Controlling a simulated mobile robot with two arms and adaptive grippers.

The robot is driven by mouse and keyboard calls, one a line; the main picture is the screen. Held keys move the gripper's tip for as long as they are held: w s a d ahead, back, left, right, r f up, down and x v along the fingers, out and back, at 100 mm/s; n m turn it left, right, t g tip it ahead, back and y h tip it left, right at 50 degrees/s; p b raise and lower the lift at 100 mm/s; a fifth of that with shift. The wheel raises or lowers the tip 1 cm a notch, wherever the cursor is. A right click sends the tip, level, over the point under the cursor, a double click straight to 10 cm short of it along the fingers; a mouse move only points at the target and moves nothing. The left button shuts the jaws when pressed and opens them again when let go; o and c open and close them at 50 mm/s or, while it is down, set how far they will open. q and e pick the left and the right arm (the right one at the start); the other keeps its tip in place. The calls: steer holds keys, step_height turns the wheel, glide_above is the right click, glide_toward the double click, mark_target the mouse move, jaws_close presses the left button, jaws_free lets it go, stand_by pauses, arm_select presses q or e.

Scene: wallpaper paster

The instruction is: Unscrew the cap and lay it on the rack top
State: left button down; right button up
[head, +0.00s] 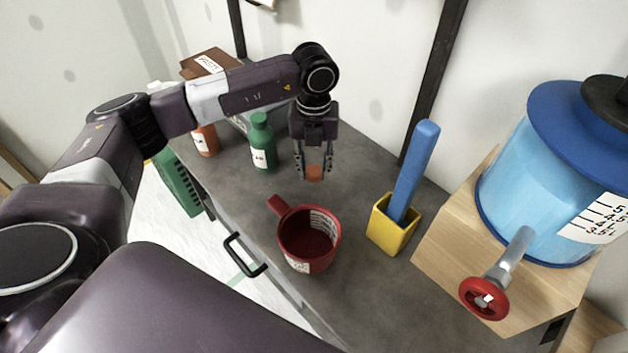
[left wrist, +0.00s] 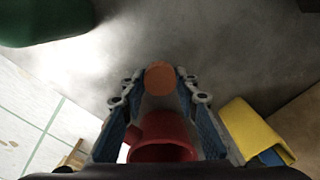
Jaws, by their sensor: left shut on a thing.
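My left gripper (head: 314,172) points down above the grey counter, between the green bottle and the red mug. It is shut on a small orange-brown cap (head: 314,173), held between the fingertips. The cap also shows in the left wrist view (left wrist: 160,78), with no bottle visible under it. An orange bottle (head: 206,141) with a white label stands at the back left, its top hidden by my left arm. A green bottle (head: 262,148) stands just left of the gripper. I cannot tell which thing is the rack. My right gripper is not in view.
A red mug (head: 297,262) stands in front of the gripper. A yellow holder (head: 388,232) with a blue stick (head: 412,170) is to the right. A large blue tank (head: 545,180) with a red-handled tap (head: 484,299) sits on a wooden stand (head: 440,262). A brown box (head: 205,62) is behind my arm.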

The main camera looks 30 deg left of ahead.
mark_target(314, 193)
arm_select(q)
step_height(314, 193, down, 3)
steer(key=shift+r, duration=0.15)
step_height(314, 193, down, 3)
steer(key=shift+f+p, duration=0.2)
steer(key=shift+p, duration=0.2)
steer(key=shift+f, duration=0.35)
steer(key=c, duration=1.5)
jaws_free()
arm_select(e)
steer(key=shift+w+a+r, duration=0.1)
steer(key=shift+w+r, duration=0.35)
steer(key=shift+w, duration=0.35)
